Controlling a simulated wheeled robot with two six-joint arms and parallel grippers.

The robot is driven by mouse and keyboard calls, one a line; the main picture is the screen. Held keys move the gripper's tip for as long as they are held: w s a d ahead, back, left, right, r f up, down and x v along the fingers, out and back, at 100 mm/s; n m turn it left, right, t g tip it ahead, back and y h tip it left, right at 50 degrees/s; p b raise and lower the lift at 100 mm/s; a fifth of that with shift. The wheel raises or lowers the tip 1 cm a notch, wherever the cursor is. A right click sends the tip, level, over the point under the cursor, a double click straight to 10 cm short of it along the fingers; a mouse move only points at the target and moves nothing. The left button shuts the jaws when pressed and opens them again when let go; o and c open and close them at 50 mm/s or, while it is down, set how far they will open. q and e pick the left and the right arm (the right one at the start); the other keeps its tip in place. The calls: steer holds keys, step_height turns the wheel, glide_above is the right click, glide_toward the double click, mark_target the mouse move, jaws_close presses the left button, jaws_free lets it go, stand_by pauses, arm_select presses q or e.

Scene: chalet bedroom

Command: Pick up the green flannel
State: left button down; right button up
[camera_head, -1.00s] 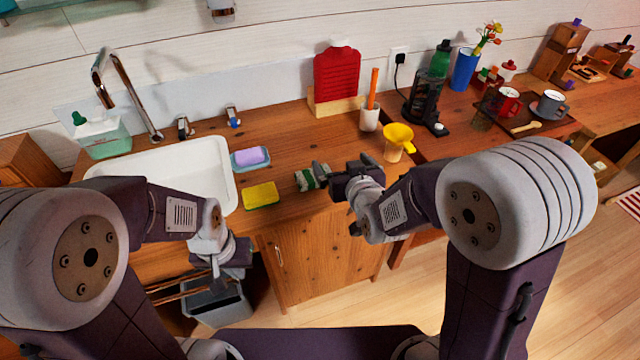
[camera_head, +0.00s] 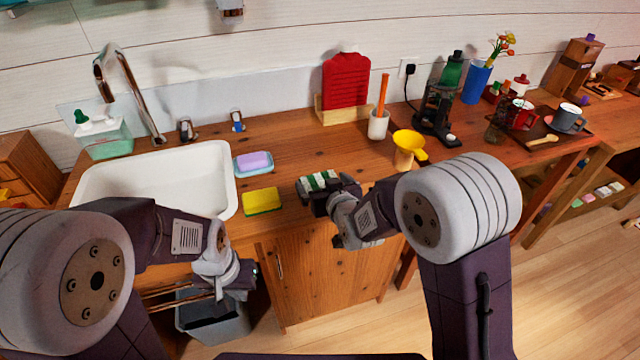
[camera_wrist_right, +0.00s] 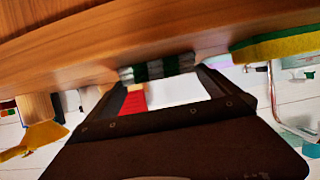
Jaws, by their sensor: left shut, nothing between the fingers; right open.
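The green flannel (camera_head: 318,181), a small folded cloth with green and white stripes, lies on the wooden counter near its front edge. It also shows in the right wrist view (camera_wrist_right: 158,68), beyond my open fingers and roughly in line with the gap between them. My right gripper (camera_head: 318,197) is open at the near side of the flannel and hides part of it; I cannot tell whether it touches. My left gripper (camera_head: 243,287) is shut and empty, low in front of the cabinet, away from the flannel.
A yellow-green sponge (camera_head: 262,201) lies left of the flannel, with a purple soap on a blue dish (camera_head: 253,162) behind it. The white sink (camera_head: 150,180) is further left. A grey bin (camera_head: 215,320) is below.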

mark_target(320, 180)
steer(key=x, duration=0.3)
steer(key=shift+f, duration=0.1)
steer(key=shift+c, duration=0.3)
steer(key=c, duration=0.9)
steer(key=shift+c, duration=0.2)
steer(key=shift+r, duration=0.2)
step_height(320, 180, up, 5)
steer(key=shift+s+d+f+p, duration=0.15)
steer(key=shift+s+f+p, duration=0.05)
steer(key=shift+p, duration=0.4)
steer(key=s+d+r+p, duration=0.1)
steer(key=s+d+r, duration=0.5)
steer(key=s, duration=0.3)
steer(key=shift+d, duration=0.2)
